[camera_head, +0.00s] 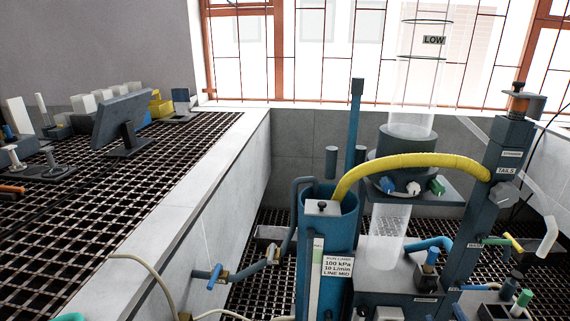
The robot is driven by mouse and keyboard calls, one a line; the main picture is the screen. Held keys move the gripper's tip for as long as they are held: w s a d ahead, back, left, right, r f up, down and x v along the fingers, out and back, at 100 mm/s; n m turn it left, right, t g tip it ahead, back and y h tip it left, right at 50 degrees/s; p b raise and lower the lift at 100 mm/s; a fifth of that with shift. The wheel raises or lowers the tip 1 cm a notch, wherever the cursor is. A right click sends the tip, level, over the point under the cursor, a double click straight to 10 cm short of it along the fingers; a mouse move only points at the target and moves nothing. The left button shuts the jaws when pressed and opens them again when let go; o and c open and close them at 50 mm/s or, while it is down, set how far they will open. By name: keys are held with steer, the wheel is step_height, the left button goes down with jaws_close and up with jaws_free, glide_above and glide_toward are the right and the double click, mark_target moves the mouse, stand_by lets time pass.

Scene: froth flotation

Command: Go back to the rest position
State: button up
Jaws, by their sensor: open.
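My gripper and arm do not show in the head view. The flotation rig stands at centre right. It has a blue cylindrical tank (344,222), a clear column (415,75) with a "LOW" label (433,40), and a dark collar (405,150) around the column. A thick yellow hose (410,163) arches from the blue tank to a dark post (490,185) labelled "TAILS". A white card (337,266) on the front reads 100 kPa and 10 L/min.
A dark monitor (122,122) and small bench items stand on a grated surface (75,215) at left. A pale wall (205,205) edges it. A blue-handled valve (215,276) and thin hoses (150,270) are at lower centre. Barred windows (330,50) line the back.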

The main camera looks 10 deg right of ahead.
steer(key=s+a+r+m+y+p, duration=0.1)
steer(key=s+a+r, duration=0.1)
steer(key=s+a, duration=0.45)
steer(key=s+a+r+g+y, duration=0.1)
steer(key=s+a+r, duration=0.15)
steer(key=s, duration=0.65)
steer(key=s+a+r+m+y+p, duration=0.1)
steer(key=s+a, duration=0.4)
steer(key=s, duration=0.2)
steer(key=s+a+r+m+y+p, duration=0.1)
steer(key=s+a+r, duration=0.3)
steer(key=s+r, duration=0.3)
steer(key=s+a+r+m+g+y, duration=0.1)
steer(key=s+a+r+m, duration=0.1)
steer(key=s+r, duration=0.5)
step_height(320, 180, up, 2)
steer(key=shift+a+r+m+g+p, duration=0.1)
steer(key=shift+a+m+g+p, duration=0.25)
steer(key=shift+a, duration=0.5)
